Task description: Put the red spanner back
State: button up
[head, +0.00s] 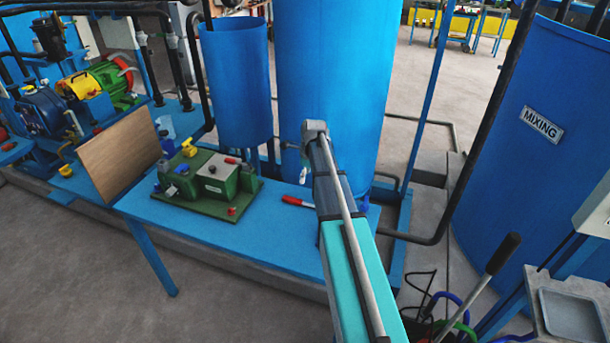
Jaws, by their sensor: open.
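A red-handled tool (297,201), which looks like the red spanner, lies on the blue bench (230,235) just left of my arm. Its right end runs behind my arm or close to its edge, so its full shape is hard to tell. My gripper (294,162) shows small at the end of my arm, in front of the large blue tank. It is open, with nothing seen between its fingers, and appears above and apart from the red tool.
A green machine (210,180) with red and yellow parts stands on the bench, left of the tool. A brown board (122,158) stands at the left end. Blue tanks (335,70) rise behind. A grey tray (570,315) is at lower right. Bare bench lies in front of the machine.

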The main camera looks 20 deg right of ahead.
dwell(0.4)
jog(key=s+a+n+g+h, duration=0.1)
jog(key=s+a+n, duration=2)
jog(key=n, duration=0.6)
jog(key=shift+s+f, duration=0.15)
jog(key=shift+s, duration=0.65)
notch_tip(320, 180, up, 6)
jog(key=p, duration=0.6)
dwell(0.4)
